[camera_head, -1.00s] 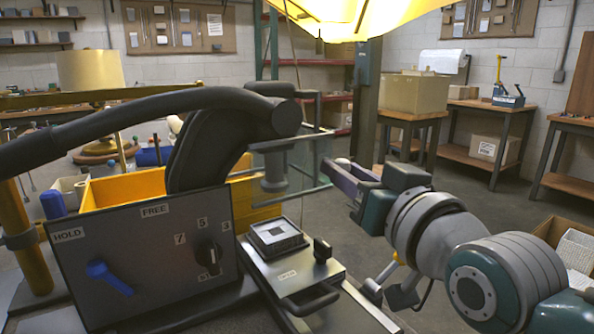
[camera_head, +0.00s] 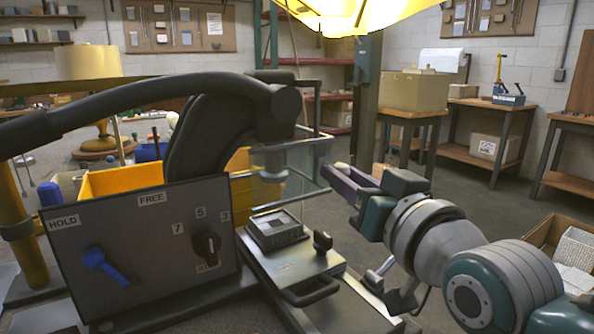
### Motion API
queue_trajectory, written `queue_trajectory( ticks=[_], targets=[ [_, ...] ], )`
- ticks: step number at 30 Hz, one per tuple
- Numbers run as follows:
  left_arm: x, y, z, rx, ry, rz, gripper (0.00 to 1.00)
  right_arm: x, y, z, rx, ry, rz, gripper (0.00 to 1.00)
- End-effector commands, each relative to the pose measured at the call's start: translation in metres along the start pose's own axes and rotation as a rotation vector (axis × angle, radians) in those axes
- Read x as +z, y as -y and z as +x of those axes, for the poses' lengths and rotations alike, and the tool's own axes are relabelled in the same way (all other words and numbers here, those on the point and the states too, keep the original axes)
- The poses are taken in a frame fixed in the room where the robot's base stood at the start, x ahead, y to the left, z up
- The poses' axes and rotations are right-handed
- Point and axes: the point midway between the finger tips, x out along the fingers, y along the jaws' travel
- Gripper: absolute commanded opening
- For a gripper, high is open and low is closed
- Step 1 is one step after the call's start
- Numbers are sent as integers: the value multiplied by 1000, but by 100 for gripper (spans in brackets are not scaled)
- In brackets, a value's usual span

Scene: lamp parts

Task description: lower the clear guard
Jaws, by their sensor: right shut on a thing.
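The clear guard (camera_head: 308,165) is a see-through panel with thin grey-green edges, at the middle of the head view beside the press head. Its lower edge appears above the back of the machine's work plate. My right gripper (camera_head: 340,181) is at the guard's right-hand edge and is shut on it; a small pale knob shows just above the fingers. The exact grip is partly hidden by the fingers. My left gripper is not in view.
A dark panel (camera_head: 120,255) with a blue lever (camera_head: 105,268) and a black dial (camera_head: 206,248) fills the lower left. The work plate (camera_head: 300,278) carries a square block (camera_head: 277,230). A yellow bin (camera_head: 110,180) stands behind.

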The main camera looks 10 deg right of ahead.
Motion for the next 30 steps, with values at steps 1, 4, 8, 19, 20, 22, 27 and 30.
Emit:
queue_trajectory(
  ticks=[1,4,8,19,20,22,27,30],
  targets=[
    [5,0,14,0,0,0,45,19,-4,0,1,4,0,0],
    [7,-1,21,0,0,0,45,30,-6,0,1,4,0,0],
    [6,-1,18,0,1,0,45,28,-6,0,1,4,0,0],
    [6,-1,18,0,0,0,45,27,-5,0,1,3,0,57],
    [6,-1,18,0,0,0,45,27,-5,0,1,3,0,61],
    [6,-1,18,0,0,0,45,27,-5,0,1,3,0,62],
    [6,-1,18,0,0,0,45,27,-5,0,1,3,0,62],
    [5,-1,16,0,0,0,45,27,-5,-4,1,4,0,62]
  ],
)
